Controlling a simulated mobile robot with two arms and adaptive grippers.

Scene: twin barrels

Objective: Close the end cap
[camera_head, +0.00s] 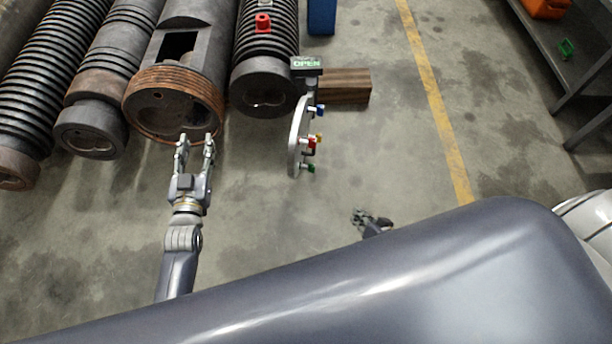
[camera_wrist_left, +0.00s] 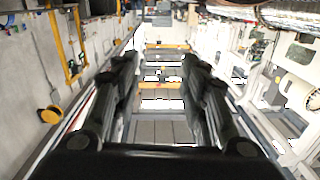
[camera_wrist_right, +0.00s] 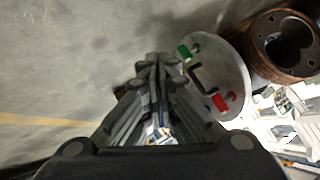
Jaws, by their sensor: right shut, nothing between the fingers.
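The end cap (camera_head: 296,140) is a grey disc seen nearly edge-on in the head view, standing out from the barrels, with blue, red, yellow and green knobs on its right face. A sign reading OPEN (camera_head: 306,64) sits at its top. In the right wrist view the cap (camera_wrist_right: 232,68) shows its face, with green and red knobs and a dark handle. My left gripper (camera_head: 195,138) is open and empty in front of the copper-rimmed barrel (camera_head: 146,84). My right gripper (camera_head: 358,214) is shut and empty, right of and below the cap, apart from it.
Ribbed barrels (camera_head: 100,50) lie side by side at the upper left. A dark barrel (camera_head: 262,92) is just left of the cap. A wooden block (camera_head: 345,86) lies right of the cap. A shelf (camera_head: 565,50) stands at the far right. The floor between is clear.

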